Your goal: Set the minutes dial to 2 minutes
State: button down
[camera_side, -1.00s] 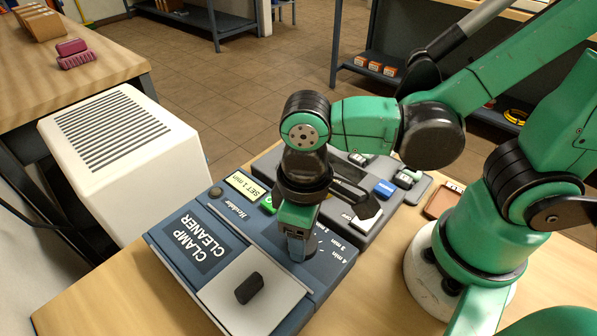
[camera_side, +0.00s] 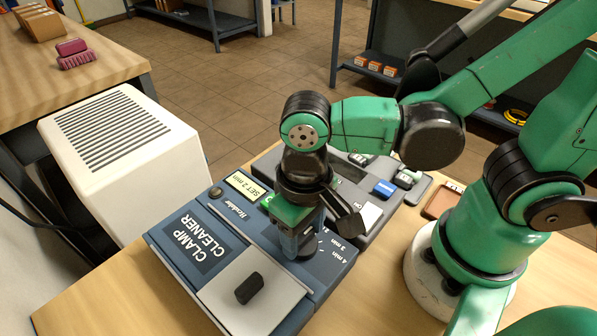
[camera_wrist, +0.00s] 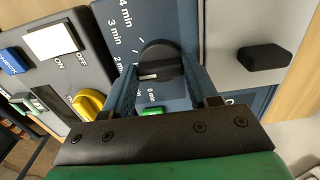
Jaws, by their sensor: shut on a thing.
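The minutes dial (camera_wrist: 160,62) is a round black knob with a white mark, on the blue clamp cleaner (camera_side: 165,228). My gripper (camera_wrist: 162,74) is shut on the dial, a finger on each side. In the side view my gripper (camera_side: 298,248) points down over the panel and hides most of the dial. In the wrist view the white mark faces lower left, near the partly covered "2 min" label (camera_wrist: 118,60). The "3 min" and "4 min" labels show above it, and "0 min" below. The display (camera_side: 247,188) reads "SET 2 min".
A grey lid with a black handle (camera_side: 249,288) lies beside the dial. A green button (camera_wrist: 152,112) is close to the fingers. A neighbouring grey unit carries a white ON/OFF switch (camera_wrist: 55,41), a yellow knob (camera_wrist: 89,103) and a blue button (camera_wrist: 13,60). A white vented box (camera_side: 125,150) stands left.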

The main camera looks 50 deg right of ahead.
aim_at(303, 236)
jog(key=shift+c, duration=1.1)
grip_release()
jog(key=shift+r, duration=2.8)
jog(key=w+d+r+t, duration=0.2)
jog(key=w+d+t, duration=0.5)
jog(key=d, duration=0.5)
jog(key=shift+w+d, duration=0.25)
jog(key=shift+w, duration=0.05)
